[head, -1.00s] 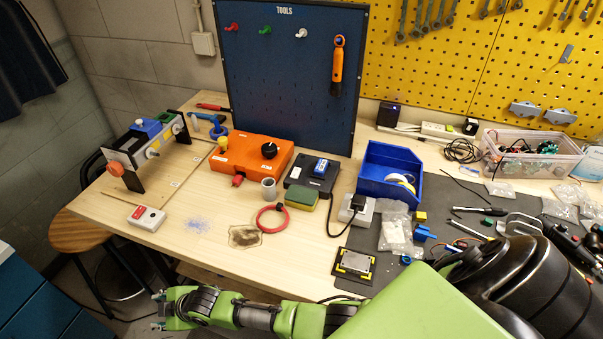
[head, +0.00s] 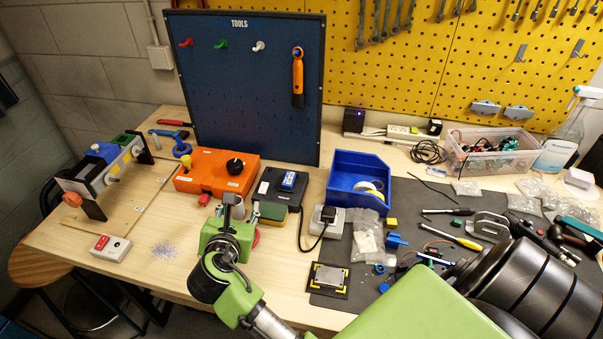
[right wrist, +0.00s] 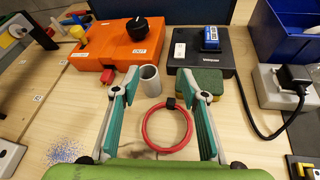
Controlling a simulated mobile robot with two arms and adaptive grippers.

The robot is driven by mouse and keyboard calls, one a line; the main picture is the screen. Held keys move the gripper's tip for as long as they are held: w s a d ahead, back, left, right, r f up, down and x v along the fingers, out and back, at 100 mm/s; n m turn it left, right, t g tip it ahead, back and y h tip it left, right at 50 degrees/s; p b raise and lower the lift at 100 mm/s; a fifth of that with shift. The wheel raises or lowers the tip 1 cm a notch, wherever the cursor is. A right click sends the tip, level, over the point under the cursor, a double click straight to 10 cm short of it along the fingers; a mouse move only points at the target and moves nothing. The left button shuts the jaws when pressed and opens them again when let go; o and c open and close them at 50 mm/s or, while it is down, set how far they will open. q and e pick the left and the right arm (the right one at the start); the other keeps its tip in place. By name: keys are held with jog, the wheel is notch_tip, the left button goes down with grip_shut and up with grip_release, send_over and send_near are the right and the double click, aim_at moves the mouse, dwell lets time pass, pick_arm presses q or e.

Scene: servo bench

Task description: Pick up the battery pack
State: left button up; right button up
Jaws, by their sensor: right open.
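The battery pack (head: 288,181) looks like the small blue block seated on a black charger-like box (head: 268,196) at the middle of the bench, below the tool board. In the right wrist view the blue block (right wrist: 210,38) stands upright on the box, ahead and right of the fingers. My right gripper (right wrist: 160,92) is open and empty, its two green-and-grey fingers spread over the bench before the box. In the head view my right gripper (head: 232,214) points away from me, and my own arm hides part of it. My left gripper is not in view.
Between the fingers lies a red ring (right wrist: 168,132), with a grey cup (right wrist: 150,82) behind it. A sponge (right wrist: 207,80) stands before the black box. An orange box (head: 216,172) is to its left, a blue bin (head: 345,190) to its right. A black cable (right wrist: 255,122) runs at right.

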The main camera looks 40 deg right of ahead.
jog(key=s+d+h, duration=0.1)
jog(key=d, duration=0.1)
jog(key=s+d+r+g+h, duration=0.1)
jog(key=d, duration=0.2)
jog(key=s+d+g, duration=0.1)
jog(key=d, duration=0.1)
jog(key=shift+s+d+r+h, duration=0.15)
jog(key=shift+s+d+h, duration=0.25)
jog(key=p, duration=0.1)
send_near(288, 180)
jog(key=x, duration=0.3)
jog(key=shift+w+d+r, duration=0.2)
jog(key=shift+d+r, duration=0.05)
jog(key=shift+d, duration=0.15)
jog(key=x, duration=0.1)
jog(key=p+x, duration=0.1)
jog(key=x, duration=0.3)
jog(key=shift+a+f, duration=0.15)
jog(key=shift+f, duration=0.1)
jog(key=shift+w+d+f, duration=0.3)
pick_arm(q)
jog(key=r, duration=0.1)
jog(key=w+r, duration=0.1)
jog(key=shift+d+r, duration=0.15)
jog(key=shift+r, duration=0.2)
pick_arm(e)
jog(key=shift+r, duration=0.1)
grip_shut()
